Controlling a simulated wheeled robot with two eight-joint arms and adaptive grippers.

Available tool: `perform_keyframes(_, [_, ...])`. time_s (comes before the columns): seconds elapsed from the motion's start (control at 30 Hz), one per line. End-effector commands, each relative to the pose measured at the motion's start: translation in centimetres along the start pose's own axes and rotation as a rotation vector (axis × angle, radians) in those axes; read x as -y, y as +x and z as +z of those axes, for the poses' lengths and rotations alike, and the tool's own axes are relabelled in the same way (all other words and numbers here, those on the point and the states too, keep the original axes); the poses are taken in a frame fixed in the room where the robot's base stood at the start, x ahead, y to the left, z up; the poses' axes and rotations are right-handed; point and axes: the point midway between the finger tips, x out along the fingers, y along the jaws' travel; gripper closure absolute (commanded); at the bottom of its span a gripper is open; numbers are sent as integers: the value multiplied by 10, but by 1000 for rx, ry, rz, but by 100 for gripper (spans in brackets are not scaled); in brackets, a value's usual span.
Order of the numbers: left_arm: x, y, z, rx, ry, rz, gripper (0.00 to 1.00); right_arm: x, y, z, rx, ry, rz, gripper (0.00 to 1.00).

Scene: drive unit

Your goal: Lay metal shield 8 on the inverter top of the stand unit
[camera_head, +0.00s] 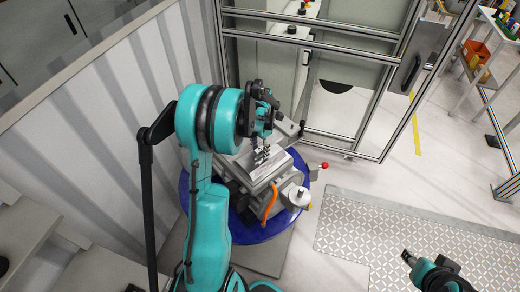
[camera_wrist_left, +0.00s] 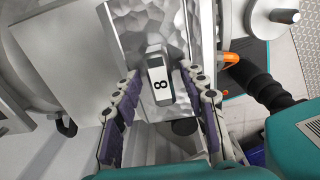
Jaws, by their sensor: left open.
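Metal shield 8 (camera_wrist_left: 143,22) shows in the left wrist view as a shiny, dimpled silver sheet. A grey raised grip with a white label "8" (camera_wrist_left: 160,84) stands on it. In the head view a pale plate (camera_head: 271,168), apparently the shield, lies on top of the stand unit (camera_head: 232,183). My left gripper (camera_head: 262,155) is above this plate. In the left wrist view its purple-padded fingers (camera_wrist_left: 158,112) are spread on both sides of the labelled grip, with gaps visible. My right gripper (camera_head: 406,256) is at the lower right, far from the unit; its finger opening is unclear.
The unit stands on a round blue base (camera_head: 255,235). A corrugated wall (camera_head: 95,120) is close on the left, and an aluminium frame (camera_head: 330,146) behind.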

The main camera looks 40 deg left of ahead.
Motion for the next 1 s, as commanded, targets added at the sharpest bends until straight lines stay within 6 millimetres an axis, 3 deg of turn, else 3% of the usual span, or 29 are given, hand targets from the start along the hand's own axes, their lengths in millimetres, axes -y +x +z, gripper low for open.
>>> perform_keyframes(0.4, [0, -89, 0, 0, 0, 0, 58, 0, -13, -9, 0, 0, 0, 60])
perform_keyframes(0.67, [4, -116, 0, 5, 30, 4, 58, 0, -15, -11, 0, 0, 0, 60])
perform_keyframes(0.77, [21, -130, -2, 29, 180, 24, 58, 0, -15, -11, 0, 0, 0, 60])
perform_keyframes(0.83, [41, -143, -6, 58, 375, 55, 58, 0, -15, -10, 0, 0, 0, 60])
perform_keyframes(1.0, [107, -176, -26, 126, 1035, 195, 58, 0, -15, -10, 0, 0, 0, 60])
